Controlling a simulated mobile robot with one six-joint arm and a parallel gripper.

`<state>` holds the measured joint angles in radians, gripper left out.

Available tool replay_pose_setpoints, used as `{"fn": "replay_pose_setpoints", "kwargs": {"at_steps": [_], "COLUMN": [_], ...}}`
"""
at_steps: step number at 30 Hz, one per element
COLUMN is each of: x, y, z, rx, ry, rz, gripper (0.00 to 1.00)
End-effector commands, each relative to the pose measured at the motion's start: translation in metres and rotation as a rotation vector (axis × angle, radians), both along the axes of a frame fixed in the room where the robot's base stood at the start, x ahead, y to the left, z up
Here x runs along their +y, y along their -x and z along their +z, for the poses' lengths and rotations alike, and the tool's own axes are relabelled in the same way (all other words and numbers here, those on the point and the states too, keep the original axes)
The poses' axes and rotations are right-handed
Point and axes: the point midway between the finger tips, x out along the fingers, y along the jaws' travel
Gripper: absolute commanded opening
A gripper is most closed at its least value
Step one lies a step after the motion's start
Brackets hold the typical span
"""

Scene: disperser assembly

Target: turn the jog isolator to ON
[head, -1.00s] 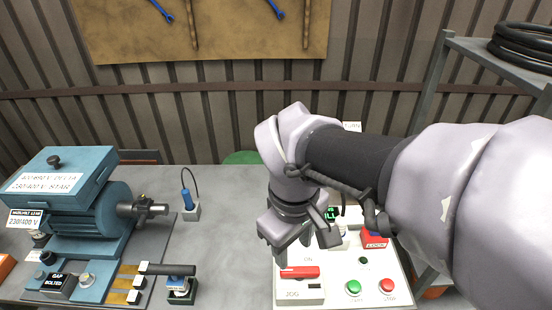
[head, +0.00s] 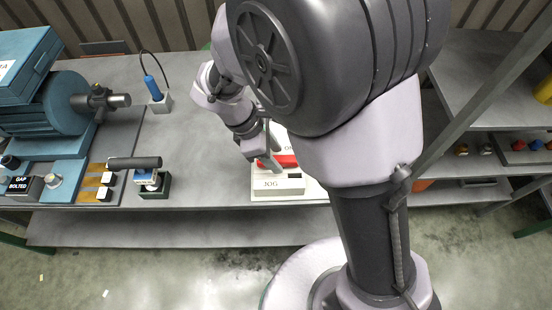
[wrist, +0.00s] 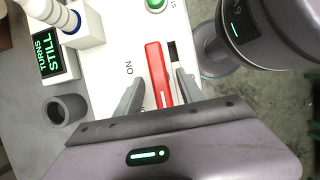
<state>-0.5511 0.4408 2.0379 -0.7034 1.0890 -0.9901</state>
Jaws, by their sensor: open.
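The jog isolator is a white box marked JOG (head: 278,184) with a red handle (head: 288,161) on it. The handle also shows in the wrist view (wrist: 157,72), with the ON mark (wrist: 129,68) beside it. In the head view the handle lies roughly left to right, partly hidden by my gripper and arm. My gripper (head: 270,152) is at the handle's left part. In the wrist view my gripper (wrist: 157,95) is open, with one finger on each side of the handle. I cannot tell whether either finger touches it.
A display reading STILL (wrist: 57,40), a green button (wrist: 157,5) and a grey cup (wrist: 65,108) are near the isolator. A blue motor (head: 62,105) and a black-handled device (head: 148,175) stand to the left.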

Motion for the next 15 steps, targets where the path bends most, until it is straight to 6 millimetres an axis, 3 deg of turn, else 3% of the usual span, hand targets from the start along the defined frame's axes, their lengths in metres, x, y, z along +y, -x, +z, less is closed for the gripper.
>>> {"fn": "replay_pose_setpoints", "kwargs": {"at_steps": [3,11,15], "x": [-0.0036,-0.0042,-0.0042], "y": [0.0,-0.0001,0.0], "z": [-0.0092,-0.0091,-0.009], "rx": [0.0,-0.001,-0.001], "ry": [0.0,-0.001,-0.001], "rz": [-0.001,-0.001,-0.001], "gripper": [0.45,0.45,0.18]}}
